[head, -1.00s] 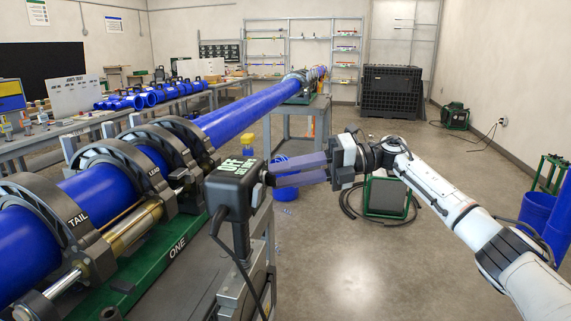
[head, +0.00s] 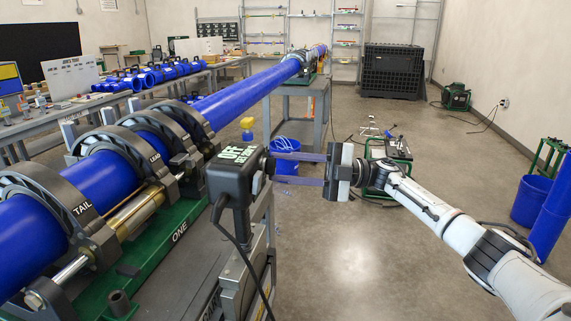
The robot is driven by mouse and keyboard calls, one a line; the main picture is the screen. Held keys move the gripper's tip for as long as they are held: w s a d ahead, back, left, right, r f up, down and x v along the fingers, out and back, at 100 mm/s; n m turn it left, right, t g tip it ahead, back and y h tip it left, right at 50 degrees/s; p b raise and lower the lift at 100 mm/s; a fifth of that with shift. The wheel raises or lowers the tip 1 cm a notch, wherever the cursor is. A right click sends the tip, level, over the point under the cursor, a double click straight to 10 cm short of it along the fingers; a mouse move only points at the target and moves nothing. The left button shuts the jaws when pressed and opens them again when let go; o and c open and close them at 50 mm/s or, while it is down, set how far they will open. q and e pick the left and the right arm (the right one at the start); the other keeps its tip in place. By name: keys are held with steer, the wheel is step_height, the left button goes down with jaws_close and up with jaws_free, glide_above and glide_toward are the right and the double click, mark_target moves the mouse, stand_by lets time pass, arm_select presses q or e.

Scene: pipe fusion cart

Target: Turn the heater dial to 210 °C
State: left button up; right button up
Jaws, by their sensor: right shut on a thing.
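The heater control box (head: 231,173) is a black box on a post in the middle of the head view. Its top shows "OFF" in pale green letters, with a smaller line below that I cannot read. The heater dial (head: 268,166) is on the box's right side and is mostly hidden by the fingertips. My right gripper (head: 274,169) reaches in from the right and is shut on the dial, one finger above the other. The dial's set temperature cannot be read. My left gripper is not in view.
A blue pipe (head: 235,99) runs through black clamps on a green bed (head: 150,258) left of the box. A black cable (head: 246,262) hangs below the box. A blue bucket (head: 286,158) stands behind the fingers. The floor on the right is largely clear.

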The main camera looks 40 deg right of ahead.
steer(key=shift+m+t, duration=0.3)
steer(key=shift+m, duration=0.4)
steer(key=o, duration=1)
steer(key=shift+o, duration=0.2)
steer(key=shift+f, duration=0.1)
steer(key=b+v, duration=0.3)
steer(key=v, duration=0.7)
steer(key=shift+d, duration=0.15)
